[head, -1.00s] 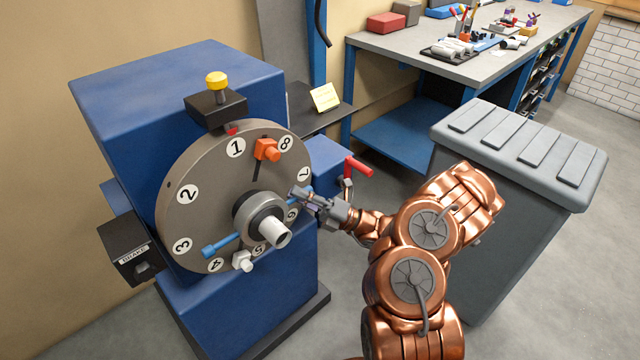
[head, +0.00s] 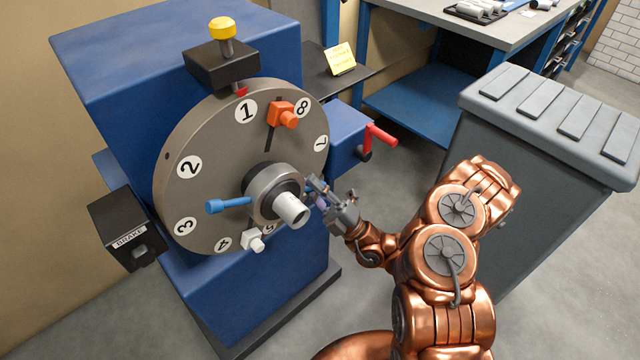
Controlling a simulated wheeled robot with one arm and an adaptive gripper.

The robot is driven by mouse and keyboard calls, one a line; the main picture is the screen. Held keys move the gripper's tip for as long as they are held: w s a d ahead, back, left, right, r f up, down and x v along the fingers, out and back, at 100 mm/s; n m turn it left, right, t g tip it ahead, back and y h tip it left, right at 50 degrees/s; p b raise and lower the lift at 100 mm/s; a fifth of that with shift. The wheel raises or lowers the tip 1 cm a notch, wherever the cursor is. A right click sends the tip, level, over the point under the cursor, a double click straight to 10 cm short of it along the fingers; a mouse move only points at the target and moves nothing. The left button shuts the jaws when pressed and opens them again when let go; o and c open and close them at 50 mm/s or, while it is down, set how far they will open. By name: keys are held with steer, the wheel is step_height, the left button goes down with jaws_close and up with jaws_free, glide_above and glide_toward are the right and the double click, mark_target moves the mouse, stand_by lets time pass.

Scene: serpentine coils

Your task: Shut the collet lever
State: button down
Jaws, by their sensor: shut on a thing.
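The collet lever (head: 228,205) is a blue bar across the collet hub (head: 270,192) on the front of a grey numbered disc (head: 205,130). Its left arm, with a thicker blue tip, points left between the numbers 2 and 3. Its right end is mostly hidden by my gripper. My gripper (head: 318,192) is at the right of the hub, shut on the lever's right end. A pale tube (head: 290,210) sticks out of the hub, just left of my gripper.
An orange clamp (head: 282,114) and a white knob (head: 254,242) stand out from the disc. A red handle (head: 380,136) juts out to the right of the machine. A yellow knob (head: 222,28) tops it, and a black brake box (head: 124,228) is at left. A grey bin (head: 540,150) stands behind my arm.

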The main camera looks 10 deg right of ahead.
steer(key=c, duration=1.2)
jaws_free()
steer(key=shift+v, duration=3.75)
